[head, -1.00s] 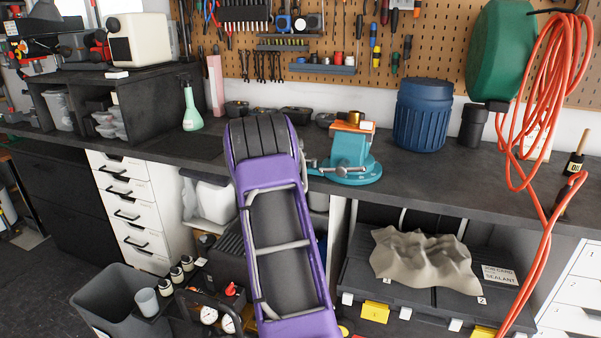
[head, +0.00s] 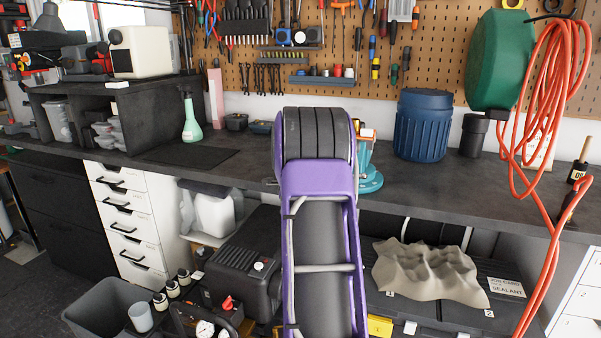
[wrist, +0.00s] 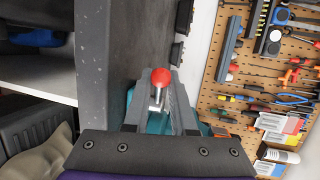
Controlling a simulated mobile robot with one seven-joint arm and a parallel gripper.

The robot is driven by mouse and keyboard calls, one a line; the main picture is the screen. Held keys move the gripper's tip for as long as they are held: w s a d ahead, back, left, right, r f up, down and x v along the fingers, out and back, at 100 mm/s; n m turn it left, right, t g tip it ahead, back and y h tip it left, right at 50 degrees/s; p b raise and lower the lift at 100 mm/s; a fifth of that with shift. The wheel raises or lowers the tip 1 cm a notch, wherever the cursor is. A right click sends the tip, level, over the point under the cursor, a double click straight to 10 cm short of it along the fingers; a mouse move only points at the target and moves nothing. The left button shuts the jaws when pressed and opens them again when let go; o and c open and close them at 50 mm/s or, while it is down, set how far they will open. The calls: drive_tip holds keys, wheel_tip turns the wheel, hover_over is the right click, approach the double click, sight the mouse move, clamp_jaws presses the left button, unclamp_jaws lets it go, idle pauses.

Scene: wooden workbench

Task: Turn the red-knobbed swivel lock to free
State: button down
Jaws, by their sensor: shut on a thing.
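The red knob (wrist: 160,77) of the swivel lock shows in the wrist view between my gripper's fingertips (wrist: 159,82), on a short bright metal lever (wrist: 156,98). My gripper is shut on the knob. The teal vise (wrist: 158,122) lies behind and below, mostly covered by the fingers and gripper body. My purple arm hides the rest of the vise, the knob and my gripper there. The lever's exact angle is hard to tell.
The dark workbench (head: 437,187) has a blue barrel (head: 422,125) right of the vise. An orange hose (head: 545,110) hangs further right. A green spray bottle (head: 191,117) and a dark mat (head: 188,157) are left. The pegboard (head: 340,45) stands behind.

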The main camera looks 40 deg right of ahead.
drive_tip(key=shift+f, duration=0.1)
drive_tip(key=c, duration=0.9)
unclamp_jaws()
drive_tip(key=v, duration=1.7)
drive_tip(key=shift+s+a, duration=0.15)
drive_tip(key=shift+o, duration=0.2)
